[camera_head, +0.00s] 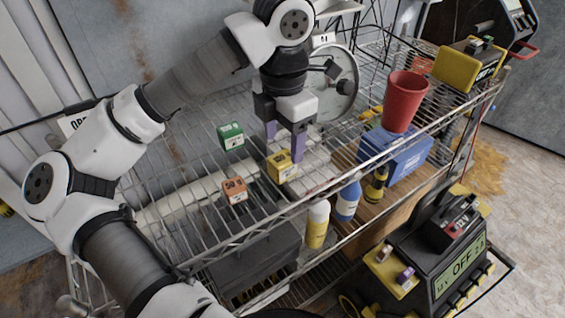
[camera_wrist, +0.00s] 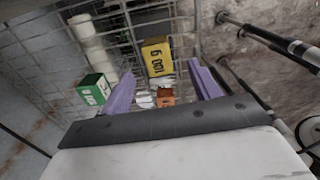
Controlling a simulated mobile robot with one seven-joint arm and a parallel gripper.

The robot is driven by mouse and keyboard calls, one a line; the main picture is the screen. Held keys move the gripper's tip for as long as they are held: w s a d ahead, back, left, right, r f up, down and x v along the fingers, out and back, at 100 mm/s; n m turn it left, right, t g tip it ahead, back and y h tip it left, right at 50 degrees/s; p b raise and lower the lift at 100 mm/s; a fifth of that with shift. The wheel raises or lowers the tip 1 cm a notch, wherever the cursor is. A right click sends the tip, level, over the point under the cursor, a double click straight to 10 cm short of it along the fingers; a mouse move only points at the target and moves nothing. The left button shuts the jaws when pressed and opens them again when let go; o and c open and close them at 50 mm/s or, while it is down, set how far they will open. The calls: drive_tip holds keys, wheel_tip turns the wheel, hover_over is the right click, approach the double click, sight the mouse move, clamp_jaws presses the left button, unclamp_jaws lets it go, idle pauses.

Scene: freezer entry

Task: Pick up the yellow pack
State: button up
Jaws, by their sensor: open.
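The yellow pack (camera_head: 281,166) stands on the top wire shelf (camera_head: 245,230) of the rack. In the wrist view the yellow pack (camera_wrist: 158,58) shows ahead of and between the two purple fingers, with a dark number on its side. My gripper (camera_head: 284,145) is open and empty, pointing down over the shelf. Its fingers (camera_wrist: 165,92) are spread apart. In the head view one finger shows right beside the yellow pack; I cannot tell whether it touches.
A green pack (camera_head: 231,136) stands left of my gripper, and an orange pack (camera_head: 235,190) stands nearer. A red cup (camera_head: 404,102) is to the right on the rack. A round dial scale (camera_head: 337,84) stands behind my gripper. Bottles (camera_head: 317,224) and a blue box (camera_head: 397,152) are lower down.

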sight(282, 157)
drive_tip(key=shift+w+f+p, duration=0.1)
drive_tip(key=shift+f+p, duration=0.85)
drive_tip(key=shift+f, duration=2.1)
drive_tip(key=c, duration=1.1)
drive_tip(key=shift+r, duration=0.1)
